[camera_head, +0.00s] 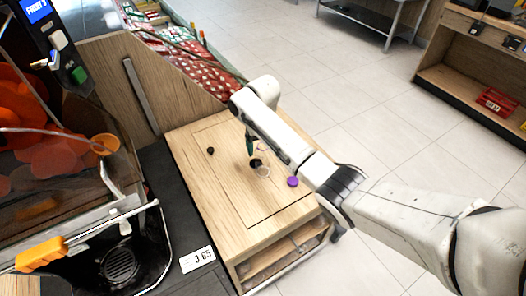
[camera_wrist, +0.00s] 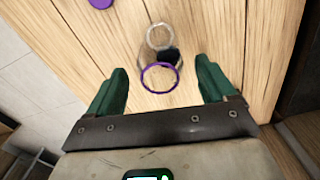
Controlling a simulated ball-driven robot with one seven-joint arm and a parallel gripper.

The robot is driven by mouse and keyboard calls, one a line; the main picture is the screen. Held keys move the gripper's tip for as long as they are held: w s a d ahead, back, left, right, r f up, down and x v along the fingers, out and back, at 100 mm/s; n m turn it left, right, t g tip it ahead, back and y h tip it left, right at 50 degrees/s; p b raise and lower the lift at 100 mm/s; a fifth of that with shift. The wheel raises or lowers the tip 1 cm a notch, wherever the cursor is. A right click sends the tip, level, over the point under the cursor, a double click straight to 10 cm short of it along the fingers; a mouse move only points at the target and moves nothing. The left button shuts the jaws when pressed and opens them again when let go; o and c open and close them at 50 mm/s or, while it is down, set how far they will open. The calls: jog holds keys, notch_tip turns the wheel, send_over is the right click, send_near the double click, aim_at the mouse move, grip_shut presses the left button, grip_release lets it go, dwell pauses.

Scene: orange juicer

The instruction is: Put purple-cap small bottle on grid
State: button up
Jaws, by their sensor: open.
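My gripper (camera_head: 251,147) is over the wooden counter top, its green fingers pointing down. In the wrist view my gripper (camera_wrist: 160,68) is open, with nothing clamped. A purple ring (camera_wrist: 160,92) of a clear item shows between the fingers, apart from both; I cannot tell whether it is the small bottle. A solid purple cap (camera_head: 292,182) stands to the right of the gripper in the head view; it also shows at the wrist view's top edge (camera_wrist: 100,3). Its bottle body is hidden below it. A dark round grid (camera_head: 122,264) lies in the juicer's base at lower left.
A clear round item (camera_head: 263,170) and a black item stand close to the gripper. A small dark item (camera_head: 210,151) stands farther left on the counter top (camera_head: 215,185). The juicer's glass front, orange handle (camera_head: 42,254) and price tag (camera_head: 197,259) border the left side.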

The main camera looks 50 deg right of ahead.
notch_tip(320, 180, up, 8)
